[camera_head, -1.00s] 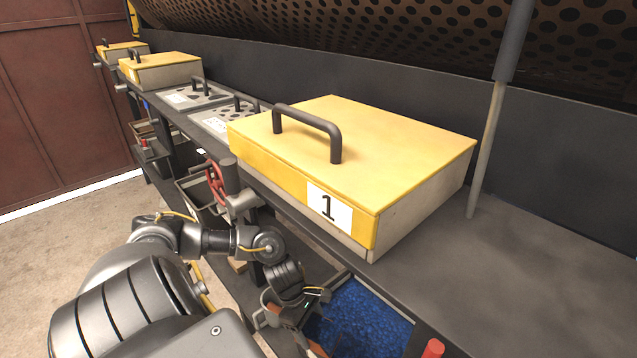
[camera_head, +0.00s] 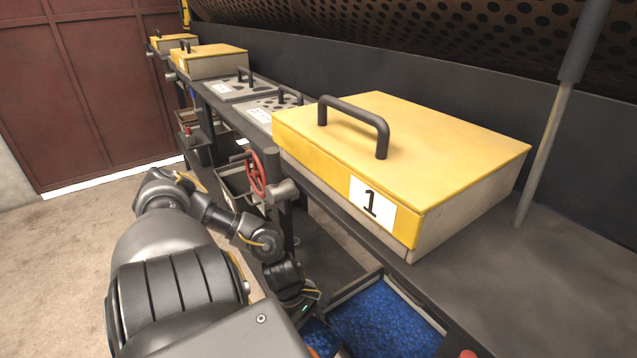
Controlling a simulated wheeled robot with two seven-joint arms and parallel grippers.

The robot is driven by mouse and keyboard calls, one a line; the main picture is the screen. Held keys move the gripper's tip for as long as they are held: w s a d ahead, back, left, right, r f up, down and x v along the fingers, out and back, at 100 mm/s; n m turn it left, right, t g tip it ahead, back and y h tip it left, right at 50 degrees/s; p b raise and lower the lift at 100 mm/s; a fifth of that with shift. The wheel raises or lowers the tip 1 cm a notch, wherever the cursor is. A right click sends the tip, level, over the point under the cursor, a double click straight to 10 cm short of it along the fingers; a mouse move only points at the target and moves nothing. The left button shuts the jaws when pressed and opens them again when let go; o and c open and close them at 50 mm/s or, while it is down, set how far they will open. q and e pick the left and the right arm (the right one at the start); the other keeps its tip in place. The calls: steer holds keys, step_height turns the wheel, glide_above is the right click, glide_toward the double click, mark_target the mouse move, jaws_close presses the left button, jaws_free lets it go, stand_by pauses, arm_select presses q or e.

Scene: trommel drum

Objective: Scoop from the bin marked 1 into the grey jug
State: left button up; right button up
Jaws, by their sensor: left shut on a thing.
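A box with a yellow lid and a black handle, marked 1 (camera_head: 480,211), sits on the dark shelf, its lid down. Below the shelf edge is an open bin of blue granules (camera_head: 385,318), cut off by the lower frame edge. My left gripper (camera_head: 306,312) is low, at the left side of the granules. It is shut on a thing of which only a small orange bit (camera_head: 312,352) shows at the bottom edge. I cannot tell whether it touches the granules. I cannot make out a grey jug. My right gripper is out of view.
A red handwheel (camera_head: 256,173) on a post stands close to my left arm. The shelf (camera_head: 480,270) is bare to the right of the box. A grey pole (camera_head: 545,150) rises behind it. More yellow-lidded boxes (camera_head: 210,61) stand further back. The floor at left is clear.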

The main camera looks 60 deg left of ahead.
arm_select(q)
steer(key=shift+s+a+r, duration=0.1)
steer(key=shift+s+r, duration=0.05)
steer(key=shift+s, duration=0.4)
steer(key=shift+s+a+r, duration=0.1)
steer(key=shift+s, duration=0.4)
steer(key=s+p, duration=0.2)
steer(key=s, duration=0.1)
steer(key=s+a+r+p, duration=0.1)
steer(key=s+p, duration=0.1)
steer(key=shift+s, duration=0.25)
